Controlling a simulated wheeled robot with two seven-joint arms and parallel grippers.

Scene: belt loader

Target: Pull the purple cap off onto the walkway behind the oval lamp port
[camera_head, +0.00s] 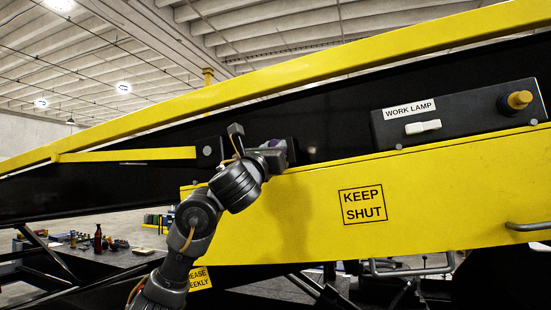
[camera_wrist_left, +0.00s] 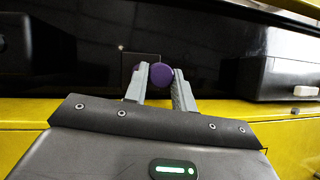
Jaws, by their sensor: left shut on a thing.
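The purple cap (camera_wrist_left: 162,75) is a round purple piece between the fingertips of my left gripper (camera_wrist_left: 161,80), in front of a dark square plate on the black side panel. My left gripper is shut on it. In the head view the gripper (camera_head: 279,154) reaches the panel just above the yellow KEEP SHUT cover, and only a sliver of the cap (camera_head: 277,143) shows. I cannot tell whether the cap is still seated on a port. The port's shape is hidden behind cap and fingers. My right gripper is not in view.
The yellow KEEP SHUT cover (camera_head: 430,205) lies below. A yellow bar (camera_head: 125,154) is left of the gripper. Bottles stand on a low surface at far left.

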